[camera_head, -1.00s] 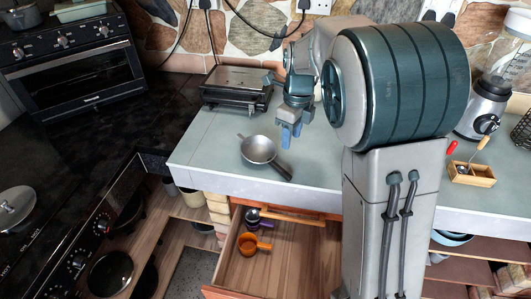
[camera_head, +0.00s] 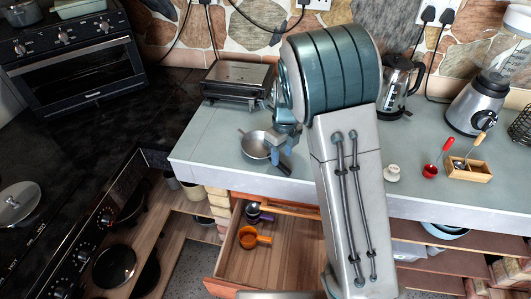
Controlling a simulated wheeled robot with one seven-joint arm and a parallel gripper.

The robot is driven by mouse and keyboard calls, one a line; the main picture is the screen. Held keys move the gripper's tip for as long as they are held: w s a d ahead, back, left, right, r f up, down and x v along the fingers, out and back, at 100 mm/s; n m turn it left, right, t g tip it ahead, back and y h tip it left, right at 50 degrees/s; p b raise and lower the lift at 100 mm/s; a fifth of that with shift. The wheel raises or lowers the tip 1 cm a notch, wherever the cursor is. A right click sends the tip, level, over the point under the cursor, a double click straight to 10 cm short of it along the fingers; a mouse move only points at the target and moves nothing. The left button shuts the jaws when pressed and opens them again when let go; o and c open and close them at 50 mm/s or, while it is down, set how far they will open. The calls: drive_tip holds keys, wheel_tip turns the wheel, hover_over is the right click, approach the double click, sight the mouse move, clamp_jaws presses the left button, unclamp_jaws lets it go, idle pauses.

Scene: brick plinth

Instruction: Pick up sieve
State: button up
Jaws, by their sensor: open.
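The sieve (camera_head: 254,146) is a round grey metal bowl with a dark handle and a small tab at its far left rim. It lies on the pale counter (camera_head: 215,135), near the front edge. The gripper is open. I cannot tell whether the fingers touch the sieve.
A metal grill press (camera_head: 238,82) stands behind the sieve. A kettle (camera_head: 400,85), a blender (camera_head: 478,105) and a wooden box (camera_head: 469,170) stand to the right. Below the counter, an open drawer (camera_head: 285,262) holds an orange pot (camera_head: 252,237).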

sight(280, 163)
drive_tip(key=shift+a+f+p, duration=0.15)
drive_tip(key=shift+f+p, duration=0.15)
drive_tip(key=shift+f, duration=1.6)
clamp_jaws()
drive_tip(key=shift+w+r, duration=0.1)
drive_tip(key=shift+r, duration=0.05)
